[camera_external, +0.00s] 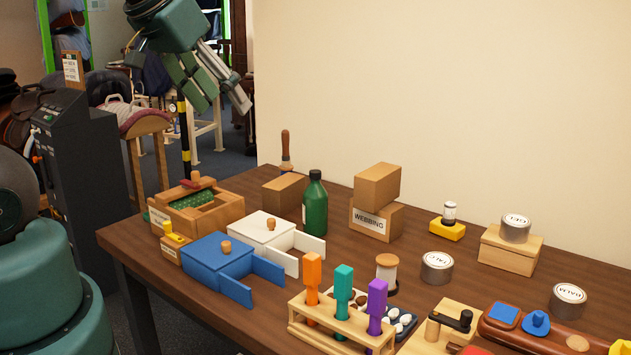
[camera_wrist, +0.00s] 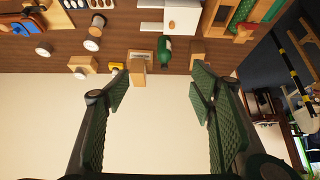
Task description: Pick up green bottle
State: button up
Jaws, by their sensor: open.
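The green bottle (camera_external: 315,205) has a dark cap and stands upright on the brown table, between a small cardboard box and the boxes marked WEBBING. In the wrist view the green bottle (camera_wrist: 164,50) shows near the top, upside down, ahead of and between the fingers. My gripper (camera_external: 222,100) is up in the air at the upper left of the external view, beyond the table's left edge and higher than the bottle. In the wrist view my gripper (camera_wrist: 160,85) has its two ribbed green fingers spread wide with nothing between them.
A cardboard box (camera_external: 284,193) stands left of the bottle, and the WEBBING boxes (camera_external: 377,222) stand right of it. A white box (camera_external: 267,232) with an open flap is in front. A wooden tray (camera_external: 197,208) is at the left. The wall rises behind the table.

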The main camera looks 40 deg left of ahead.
jog(key=shift+w, duration=0.1)
dwell(0.3)
jog(key=m+g+h, duration=0.2)
jog(key=m+g, duration=0.2)
jog(key=m, duration=0.4)
send_near(316, 171)
jog(key=s+d+r, duration=0.2)
jog(key=s, duration=0.2)
jog(key=w+f, duration=0.2)
jog(key=f, duration=0.1)
jog(key=w+f+m+h, duration=0.1)
jog(key=f, duration=0.2)
jog(key=w+f+m, duration=0.1)
jog(key=w+f, duration=0.1)
jog(key=f, duration=0.1)
jog(key=shift+w+a+b, duration=0.3)
jog(key=shift+w+f+m+g+h, duration=0.2)
jog(key=shift+f+m+g+h, duration=0.1)
jog(key=shift+f, duration=0.25)
jog(key=shift+x, duration=1.25)
